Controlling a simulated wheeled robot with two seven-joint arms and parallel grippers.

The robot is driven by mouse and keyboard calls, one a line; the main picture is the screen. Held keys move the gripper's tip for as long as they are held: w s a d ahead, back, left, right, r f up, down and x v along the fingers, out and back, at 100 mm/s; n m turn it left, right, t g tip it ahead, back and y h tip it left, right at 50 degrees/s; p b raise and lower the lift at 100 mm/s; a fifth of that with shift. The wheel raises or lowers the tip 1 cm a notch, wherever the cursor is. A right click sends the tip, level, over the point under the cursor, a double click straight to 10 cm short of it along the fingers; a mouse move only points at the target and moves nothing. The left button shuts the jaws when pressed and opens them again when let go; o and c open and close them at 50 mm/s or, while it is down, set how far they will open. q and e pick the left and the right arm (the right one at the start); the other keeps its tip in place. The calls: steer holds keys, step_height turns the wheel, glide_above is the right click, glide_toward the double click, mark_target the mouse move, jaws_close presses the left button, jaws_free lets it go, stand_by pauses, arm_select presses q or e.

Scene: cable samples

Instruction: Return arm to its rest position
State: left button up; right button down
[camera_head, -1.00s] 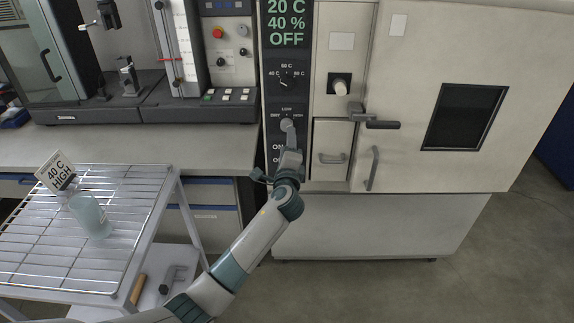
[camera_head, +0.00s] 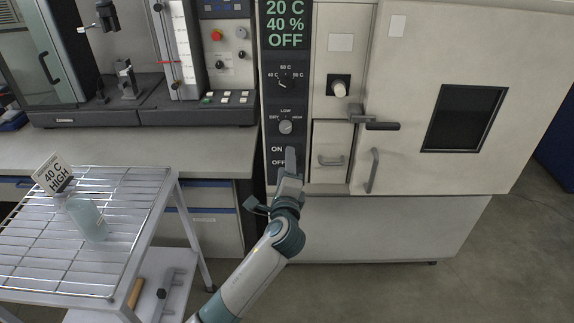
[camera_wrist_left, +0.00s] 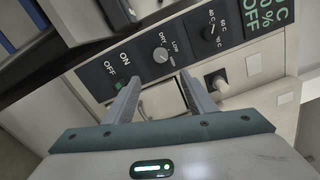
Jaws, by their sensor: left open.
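My left arm reaches up from the bottom of the head view. Its gripper (camera_head: 290,160) is in front of the lower control panel, just below the humidity knob (camera_head: 285,127). In the left wrist view the two fingers (camera_wrist_left: 158,100) are apart with nothing between them. The panel (camera_wrist_left: 165,50) lies beyond them, with the humidity knob also visible (camera_wrist_left: 160,55) and clear of the fingers. The ON/OFF area is partly hidden behind the gripper in the head view; a green button (camera_wrist_left: 118,85) shows there in the wrist view. My right gripper is not in view.
The chamber's large door (camera_head: 420,60) has a dark window and handles that stick out. A wire-rack cart (camera_head: 110,265) at left holds a pale bottle (camera_head: 88,217) and a "40 C HIGH" sign (camera_head: 52,174). A bench (camera_head: 120,148) with a test machine stands behind. Floor at right is clear.

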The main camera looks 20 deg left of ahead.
arm_select(q)
steer(key=s+d+f+n+g+h, duration=0.15)
steer(key=s+f, duration=0.35)
steer(key=f, duration=0.8)
steer(key=s+f+n+g+h, duration=0.25)
steer(key=s+f, duration=0.25)
steer(key=f, duration=0.9)
steer(key=s+d+f+n+g+h, duration=0.1)
steer(key=s+f+g, duration=0.25)
steer(key=f, duration=0.95)
steer(key=s+f+n+g, duration=0.1)
steer(key=s+f+n, duration=0.2)
steer(key=s+f, duration=0.5)
steer(key=s+a+f+n+g, duration=0.1)
steer(key=s+f+n, duration=0.3)
steer(key=s, duration=1.3)
steer(key=s+a+f+n+g+h, duration=0.1)
steer(key=s+f+n+g, duration=0.2)
steer(key=s+f, duration=0.9)
steer(key=shift+s+f, duration=0.2)
steer(key=shift+s, duration=0.3)
